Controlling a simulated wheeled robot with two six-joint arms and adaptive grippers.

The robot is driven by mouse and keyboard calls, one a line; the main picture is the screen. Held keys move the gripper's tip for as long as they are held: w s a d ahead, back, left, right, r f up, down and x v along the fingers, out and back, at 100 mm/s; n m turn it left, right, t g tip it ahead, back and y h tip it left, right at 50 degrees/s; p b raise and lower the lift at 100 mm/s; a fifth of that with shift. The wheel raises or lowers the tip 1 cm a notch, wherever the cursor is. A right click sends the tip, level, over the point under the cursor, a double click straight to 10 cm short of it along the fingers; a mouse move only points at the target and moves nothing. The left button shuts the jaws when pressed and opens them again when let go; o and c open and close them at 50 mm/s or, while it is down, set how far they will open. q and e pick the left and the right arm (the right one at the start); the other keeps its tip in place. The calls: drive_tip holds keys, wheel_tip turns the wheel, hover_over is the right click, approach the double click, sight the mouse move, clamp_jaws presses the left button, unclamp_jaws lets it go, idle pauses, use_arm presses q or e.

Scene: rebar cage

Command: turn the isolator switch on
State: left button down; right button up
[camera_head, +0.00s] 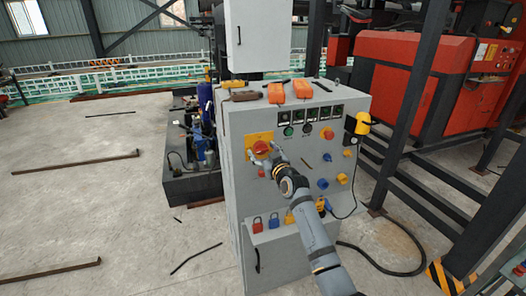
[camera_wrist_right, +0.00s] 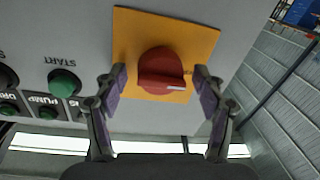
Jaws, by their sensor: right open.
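The isolator switch is a red rotary knob (camera_head: 260,147) on a square yellow plate (camera_head: 251,137), on the upper left of the grey cabinet's front. In the right wrist view the red knob (camera_wrist_right: 162,72) sits in the middle of its yellow plate (camera_wrist_right: 130,25). Its grip bar lies nearly level there, with a white mark near its right end. My right gripper (camera_head: 275,155) is at the knob in the head view. In the wrist view its open fingers (camera_wrist_right: 160,77) stand on either side of the knob, with gaps between. My left gripper is not in view.
The grey cabinet (camera_head: 238,190) carries other knobs, indicators and a green START button (camera_wrist_right: 63,83) near the left finger. Orange devices (camera_head: 277,92) lie on top. Padlocks (camera_head: 257,224) hang on a lower ledge. A black cable (camera_head: 370,262) lies on the floor at right.

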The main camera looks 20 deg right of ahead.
drive_tip(key=c, duration=1.1)
drive_tip(key=shift+m, duration=0.4)
drive_tip(key=m+p, duration=0.1)
drive_tip(key=m, duration=0.2)
drive_tip(key=shift+r+m, duration=0.15)
drive_tip(key=shift+m, duration=0.25)
drive_tip(key=m+p, duration=0.2)
drive_tip(key=m, duration=0.2)
drive_tip(key=shift+m+t+h, duration=0.3)
drive_tip(key=shift+t, duration=0.1)
drive_tip(key=m+p, duration=0.2)
drive_tip(key=m, duration=0.3)
drive_tip(key=shift+m+h, duration=0.3)
drive_tip(key=shift+m, duration=0.1)
drive_tip(key=shift+f+m+p, duration=0.2)
drive_tip(key=shift+m+p, duration=0.7)
drive_tip(key=shift+m, duration=0.9)
drive_tip(key=shift+a+f+m, duration=0.1)
drive_tip(key=shift+m, duration=0.2)
